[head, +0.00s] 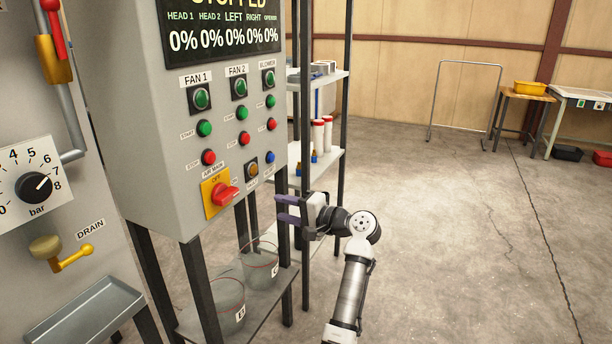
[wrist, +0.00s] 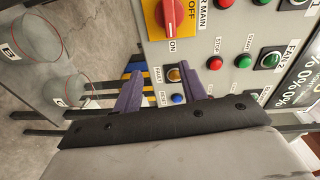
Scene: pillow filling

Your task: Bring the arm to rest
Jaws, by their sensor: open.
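My gripper (head: 290,209) is in the head view, its purple fingers pointing left toward the lower right edge of the grey control cabinet (head: 150,130). In the wrist view my gripper (wrist: 165,92) is open and empty, with the fingers spread apart. The amber button (wrist: 174,75) and the blue button (wrist: 178,99) show between the fingers in that view. I cannot tell how far the fingertips are from the panel. My arm (head: 352,290) reaches up from the bottom of the head view and bends at the wrist.
The red and yellow main switch (head: 222,194) is left of my gripper. Glass containers (head: 262,262) stand on a low shelf below it. A shelf rack (head: 335,150) with bottles is close behind my gripper. The floor (head: 460,240) to the right is open.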

